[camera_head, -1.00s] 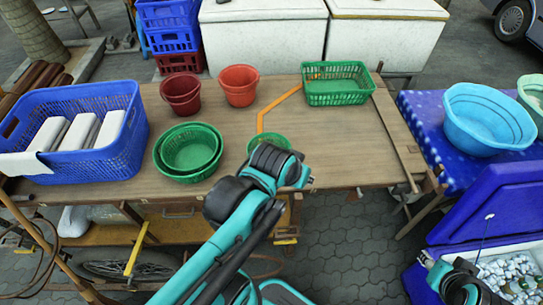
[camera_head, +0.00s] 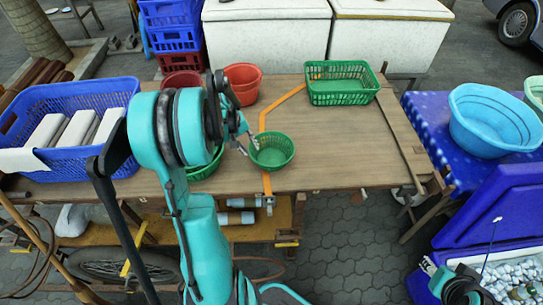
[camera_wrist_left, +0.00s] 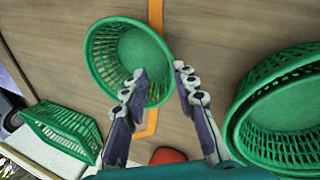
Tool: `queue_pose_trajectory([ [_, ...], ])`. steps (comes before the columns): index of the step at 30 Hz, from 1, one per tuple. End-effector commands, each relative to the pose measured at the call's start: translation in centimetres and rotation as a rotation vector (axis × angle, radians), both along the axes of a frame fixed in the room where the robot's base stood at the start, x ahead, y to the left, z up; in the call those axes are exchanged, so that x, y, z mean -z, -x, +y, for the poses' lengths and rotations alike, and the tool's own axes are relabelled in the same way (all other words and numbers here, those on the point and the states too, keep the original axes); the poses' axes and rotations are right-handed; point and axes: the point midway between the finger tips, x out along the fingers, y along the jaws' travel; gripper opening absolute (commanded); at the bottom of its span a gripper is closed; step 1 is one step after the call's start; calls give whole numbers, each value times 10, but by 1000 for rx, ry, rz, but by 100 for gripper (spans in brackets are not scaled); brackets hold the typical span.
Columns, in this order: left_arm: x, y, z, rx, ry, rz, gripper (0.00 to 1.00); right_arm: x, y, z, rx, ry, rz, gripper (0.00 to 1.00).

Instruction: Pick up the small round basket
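The small round green basket (camera_head: 272,152) stands upright and empty on the wooden table, near its front edge. My left gripper (camera_head: 251,140) is at the basket's left rim in the head view. In the left wrist view, the small round basket (camera_wrist_left: 128,62) is above and left of my open left gripper (camera_wrist_left: 160,72). One finger overlaps the basket's opening and the other is outside its wall, so the rim lies between them. I cannot tell whether either finger touches it. Part of my right arm shows at the lower right of the head view; its fingers are not clear.
Larger nested green baskets (camera_wrist_left: 285,115) stand beside the small one, mostly hidden by my arm in the head view. Red buckets (camera_head: 241,82), a rectangular green basket (camera_head: 342,84) and a blue crate (camera_head: 70,110) are also on the table. The table's right half is mostly clear.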

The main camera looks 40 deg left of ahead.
Motion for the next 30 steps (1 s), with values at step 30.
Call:
queue_pose_trajectory([
  [30, 82, -17, -6, -21, 16, 5, 15, 39, 0, 0, 0, 0, 0, 40],
])
